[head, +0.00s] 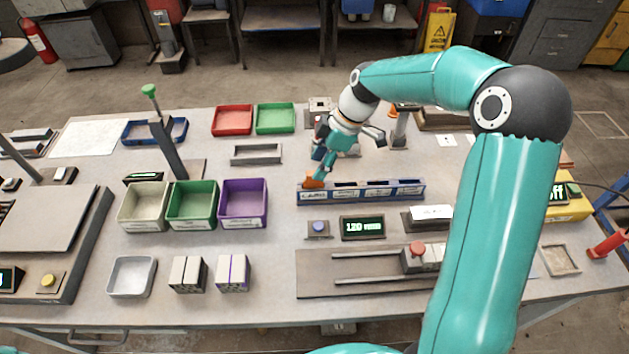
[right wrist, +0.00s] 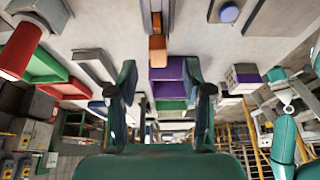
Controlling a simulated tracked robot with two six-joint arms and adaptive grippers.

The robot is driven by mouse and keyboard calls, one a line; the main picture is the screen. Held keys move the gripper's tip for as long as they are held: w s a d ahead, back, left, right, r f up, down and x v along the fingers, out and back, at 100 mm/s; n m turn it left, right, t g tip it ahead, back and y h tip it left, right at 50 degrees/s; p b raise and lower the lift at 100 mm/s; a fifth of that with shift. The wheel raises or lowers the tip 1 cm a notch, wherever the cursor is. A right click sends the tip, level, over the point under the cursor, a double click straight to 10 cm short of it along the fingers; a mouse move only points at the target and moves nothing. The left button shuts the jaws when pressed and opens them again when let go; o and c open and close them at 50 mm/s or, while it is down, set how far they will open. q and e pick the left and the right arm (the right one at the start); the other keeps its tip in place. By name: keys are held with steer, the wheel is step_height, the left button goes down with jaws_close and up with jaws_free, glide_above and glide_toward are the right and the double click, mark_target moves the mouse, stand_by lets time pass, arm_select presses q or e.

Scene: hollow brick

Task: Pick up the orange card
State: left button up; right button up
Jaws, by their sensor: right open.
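The orange card (head: 313,181) stands in the left end of a long blue slotted rack (head: 375,193) in the head view. In the right wrist view the orange card (right wrist: 157,49) shows ahead of the fingers, near the top middle. My right gripper (head: 322,168) is at the rack's left end, close above the card and partly overlapping it in the head view. In the right wrist view my right gripper (right wrist: 161,72) is open, its fingers apart with nothing held; whether they reach the card is unclear.
Beige, green and purple bins (head: 243,222) stand left of the rack. A grey tray (head: 256,154) lies behind it. A button box (head: 318,229) and a display (head: 362,228) sit in front. A slider with rails (head: 330,281) lies nearer.

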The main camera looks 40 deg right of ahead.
mark_target(313, 185)
steer(key=shift+a+f, duration=0.15)
steer(key=shift+f, duration=0.25)
steer(key=p+x, duration=0.1)
steer(key=x, duration=0.3)
steer(key=shift+f+p, duration=0.1)
steer(key=shift+p, duration=0.25)
steer(key=shift+c, duration=0.3)
jaws_close()
